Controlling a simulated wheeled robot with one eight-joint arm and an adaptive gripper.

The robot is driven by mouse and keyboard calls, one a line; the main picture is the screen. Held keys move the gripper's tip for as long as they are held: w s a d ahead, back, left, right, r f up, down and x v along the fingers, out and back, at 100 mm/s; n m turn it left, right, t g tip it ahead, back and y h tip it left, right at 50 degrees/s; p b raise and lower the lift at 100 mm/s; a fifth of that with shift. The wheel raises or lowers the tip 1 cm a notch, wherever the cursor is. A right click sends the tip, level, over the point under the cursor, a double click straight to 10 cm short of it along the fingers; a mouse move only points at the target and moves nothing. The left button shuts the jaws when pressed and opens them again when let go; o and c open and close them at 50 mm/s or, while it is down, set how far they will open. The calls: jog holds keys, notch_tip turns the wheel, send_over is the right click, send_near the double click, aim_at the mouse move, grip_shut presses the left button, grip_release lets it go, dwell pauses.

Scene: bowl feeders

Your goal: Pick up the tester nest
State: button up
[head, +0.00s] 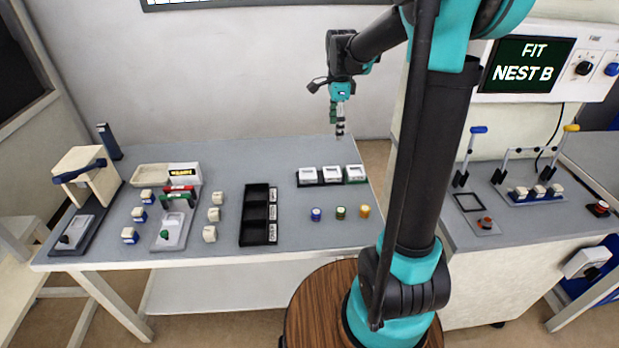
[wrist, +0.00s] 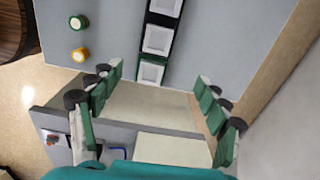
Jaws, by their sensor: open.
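Three square nests with white tops stand in a row at the right of the grey table: a left nest (head: 307,175), a middle nest (head: 332,174) and a right nest (head: 355,173). The right one has a green base; the others look black. I cannot read which is the tester nest. In the wrist view the green-based nest (wrist: 150,73) is nearest, beyond my fingertips. My gripper (head: 340,133) hangs pointing down behind the row, above the table's back right. Its fingers (wrist: 159,80) are spread wide with nothing between them.
A screen (head: 526,65) reads "FIT NEST B". Blue, green and yellow round pieces (head: 340,212) stand in front of the nests. A black three-slot tray (head: 259,216) lies left of them. A second bench (head: 475,225) with lever fixtures stands right.

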send_over(332, 174)
jog(key=f, duration=0.8)
jog(key=w+f, duration=0.1)
jog(key=f, duration=0.2)
jog(key=shift+a+f, duration=0.25)
jog(key=shift+f, duration=0.15)
jog(key=shift+s+d+f, duration=0.1)
jog(key=shift+s+f, duration=0.05)
jog(key=shift+f, duration=0.75)
jog(key=shift+s+d+f, duration=0.1)
jog(key=shift+s+f, duration=0.05)
jog(key=shift+f, duration=0.8)
jog(key=shift+s+f, duration=0.15)
jog(key=shift+f, duration=0.75)
jog(key=c, duration=1.3)
jog(key=shift+r, duration=0.1)
jog(key=shift+c, duration=0.2)
